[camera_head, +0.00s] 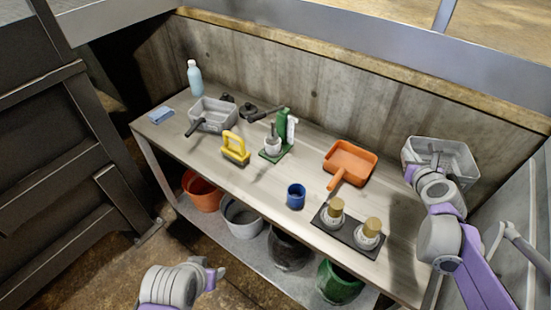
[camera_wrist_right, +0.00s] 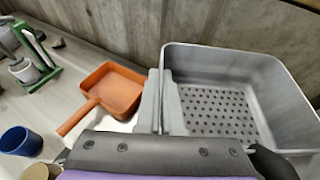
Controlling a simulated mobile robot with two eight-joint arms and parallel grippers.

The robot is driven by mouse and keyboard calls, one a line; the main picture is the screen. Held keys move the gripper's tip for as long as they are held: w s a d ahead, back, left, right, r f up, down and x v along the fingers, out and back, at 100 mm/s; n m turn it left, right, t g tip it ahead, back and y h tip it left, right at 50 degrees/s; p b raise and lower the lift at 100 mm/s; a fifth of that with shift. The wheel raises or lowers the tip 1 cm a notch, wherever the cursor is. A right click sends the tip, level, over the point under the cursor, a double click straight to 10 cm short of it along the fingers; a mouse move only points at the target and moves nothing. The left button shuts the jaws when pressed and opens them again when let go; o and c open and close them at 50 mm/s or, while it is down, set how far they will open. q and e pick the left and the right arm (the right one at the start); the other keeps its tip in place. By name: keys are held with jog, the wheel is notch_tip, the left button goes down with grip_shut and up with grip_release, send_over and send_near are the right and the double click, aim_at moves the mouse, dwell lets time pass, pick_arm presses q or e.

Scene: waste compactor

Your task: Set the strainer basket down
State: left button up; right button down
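The strainer basket (camera_head: 452,153) is grey, with a perforated floor, at the right end of the workbench in the head view. It appears raised above the bench top. In the right wrist view the basket (camera_wrist_right: 285,90) fills the right side, and its holes show clearly. My right gripper (camera_head: 412,172) is at its left wall; in the wrist view its two fingers (camera_wrist_right: 161,100) are closed together on that wall. A dark handle-like part shows at the basket's lower right there. My left gripper (camera_head: 208,270) is low in front of the bench, away from everything; its finger gap is unclear.
The wooden bench (camera_head: 310,217) holds an orange scoop (camera_head: 350,160), a blue cup (camera_head: 296,196), a dark plate with two gold-topped jars (camera_head: 350,234), a green stand (camera_head: 283,130), a yellow-handled brush (camera_head: 235,148) and another grey container (camera_head: 213,110). Buckets stand on the shelf below.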

notch_tip(320, 180, down, 6)
jog(key=b, duration=0.3)
jog(key=shift+d+f+b, duration=0.15)
jog(key=shift+f+b, duration=0.05)
jog(key=shift+b, duration=0.2)
pick_arm(q)
jog(key=f, duration=0.5)
jog(key=shift+s+f, duration=0.2)
pick_arm(e)
jog(key=shift+s+r, duration=0.1)
notch_tip(320, 180, down, 10)
jog(key=shift+b, duration=0.9)
pick_arm(q)
jog(key=shift+d+f, duration=0.1)
jog(key=shift+f, duration=0.85)
pick_arm(e)
jog(key=shift+f, duration=0.2)
pick_arm(q)
jog(key=shift+f, duration=0.2)
pick_arm(e)
jog(key=c, duration=1.1)
grip_release()
jog(key=shift+o, duration=0.2)
jog(key=shift+r, duration=0.1)
